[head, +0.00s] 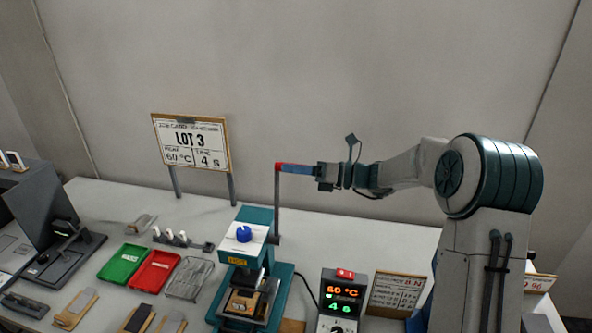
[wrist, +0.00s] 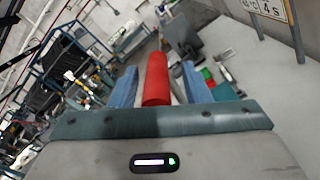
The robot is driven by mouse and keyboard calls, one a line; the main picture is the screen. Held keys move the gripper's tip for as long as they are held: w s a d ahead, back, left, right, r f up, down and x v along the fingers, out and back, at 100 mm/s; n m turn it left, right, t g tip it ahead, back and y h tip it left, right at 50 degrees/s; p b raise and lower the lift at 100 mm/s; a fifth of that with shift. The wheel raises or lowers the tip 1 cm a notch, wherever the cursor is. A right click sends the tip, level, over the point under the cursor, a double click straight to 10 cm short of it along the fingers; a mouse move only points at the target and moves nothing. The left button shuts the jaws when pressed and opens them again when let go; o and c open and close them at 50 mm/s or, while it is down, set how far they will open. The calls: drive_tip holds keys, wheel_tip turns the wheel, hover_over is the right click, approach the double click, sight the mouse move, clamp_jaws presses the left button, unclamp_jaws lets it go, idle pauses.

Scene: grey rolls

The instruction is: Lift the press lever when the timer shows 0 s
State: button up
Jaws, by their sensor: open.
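The press (head: 260,219) is teal with a white top, a blue knob and a hot-label strip. Its lever (head: 277,205) is a grey rod standing upright at the press's right side, with a red grip (head: 279,168) at the top. My gripper (head: 286,169) is level with this grip, reaching in from the right. In the wrist view the red grip (wrist: 156,78) lies between the two blue fingers (wrist: 160,88), with a visible gap on each side. The timer box (head: 342,300) shows 60 °C in orange and 4 s in green.
A job card (head: 191,143) reading LOT 3, 60 °C, 4 s stands behind the press. Green (head: 124,263) and red (head: 154,271) trays and a wire basket (head: 190,278) lie left of it. Another card (head: 397,293) stands right of the timer. The air above the bench is clear.

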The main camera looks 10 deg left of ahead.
drive_tip(key=s+d+b, duration=0.1)
drive_tip(key=d+b, duration=0.2)
drive_tip(key=d, duration=1)
drive_tip(key=shift+s+d+b, duration=0.2)
drive_tip(key=shift+d+b, duration=0.2)
drive_tip(key=shift+f, duration=0.1)
drive_tip(key=s+a+f+n+g+h+b, duration=0.1)
drive_tip(key=s+a+f+n+h, duration=0.1)
drive_tip(key=s+n+h, duration=0.4)
drive_tip(key=s+a+f+n+g+h, duration=0.1)
drive_tip(key=s+f+n+h, duration=0.2)
drive_tip(key=s, duration=0.6)
drive_tip(key=s+d+f+n+t+h, duration=0.2)
drive_tip(key=s+d+n+h, duration=0.2)
drive_tip(key=s+n, duration=0.3)
drive_tip(key=s+d+f+n+t+h+b, duration=0.1)
drive_tip(key=s+d+n+h, duration=0.4)
drive_tip(key=n, duration=0.5)
drive_tip(key=s+d+f+t, duration=0.1)
drive_tip(key=s+d, duration=0.1)
drive_tip(key=s, duration=0.1)
drive_tip(key=shift+s+f, duration=0.25)
